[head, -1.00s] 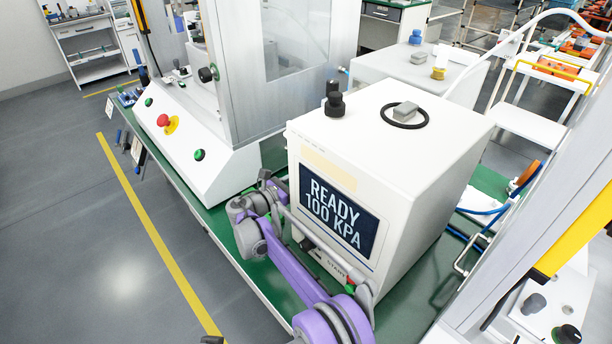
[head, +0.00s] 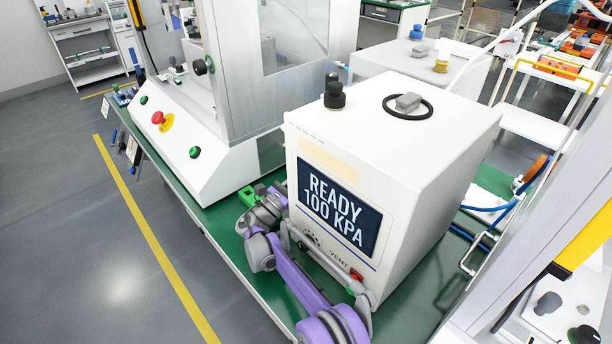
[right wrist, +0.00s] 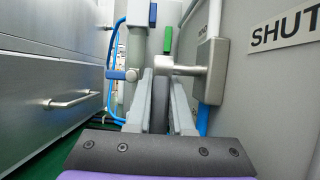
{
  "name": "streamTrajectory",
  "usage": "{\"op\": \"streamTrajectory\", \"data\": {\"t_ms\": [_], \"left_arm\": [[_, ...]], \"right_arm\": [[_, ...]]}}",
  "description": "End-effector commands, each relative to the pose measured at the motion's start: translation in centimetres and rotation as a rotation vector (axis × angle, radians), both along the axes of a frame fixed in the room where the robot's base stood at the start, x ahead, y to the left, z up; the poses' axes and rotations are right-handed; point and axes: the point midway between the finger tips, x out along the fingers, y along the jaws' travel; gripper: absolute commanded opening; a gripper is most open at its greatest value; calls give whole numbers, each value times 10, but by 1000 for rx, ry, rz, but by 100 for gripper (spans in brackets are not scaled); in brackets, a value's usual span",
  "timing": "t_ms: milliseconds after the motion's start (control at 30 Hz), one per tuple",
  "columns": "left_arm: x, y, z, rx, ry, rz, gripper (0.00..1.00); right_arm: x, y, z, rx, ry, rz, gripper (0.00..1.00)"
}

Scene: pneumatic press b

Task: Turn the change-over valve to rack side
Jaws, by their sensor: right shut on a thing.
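My right gripper (right wrist: 161,78) fills the lower middle of the right wrist view, its two grey fingers closed on a dark grey upright piece (right wrist: 160,104). This looks like the change-over valve's lever, but the fingers hide most of it. A green tab (right wrist: 168,40) stands just above, and a metal fitting (right wrist: 197,70) is to the right. A grey upright pipe with a blue-ended handle (right wrist: 124,75) is to the left. In the head view, my right gripper (head: 268,203) is by the front left corner of the white READY box (head: 340,204), beside a green block (head: 247,196). My left gripper is not in view.
A white panel with a partly visible SHUT label (right wrist: 282,33) stands close on the right in the wrist view. Metal drawers (right wrist: 50,75) stand on the left, with blue hoses nearby. The sloped control panel (head: 180,146) with its red button is left of the box.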

Motion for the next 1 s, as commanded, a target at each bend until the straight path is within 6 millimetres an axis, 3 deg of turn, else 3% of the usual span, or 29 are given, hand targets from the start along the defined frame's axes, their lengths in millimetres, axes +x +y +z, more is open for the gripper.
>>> {"op": "streamTrajectory", "data": {"t_ms": [400, 433, 600, 1000], "left_arm": [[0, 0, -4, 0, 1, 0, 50], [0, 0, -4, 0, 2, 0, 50], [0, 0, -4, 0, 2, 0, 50], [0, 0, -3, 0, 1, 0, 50]], "right_arm": [[0, 0, 1, -39, -39, 0, 0], [0, 0, 1, -39, -39, 0, 22], [0, 0, 1, -38, -38, 0, 50], [-5, 5, -3, -37, -38, 3, 50]]}}
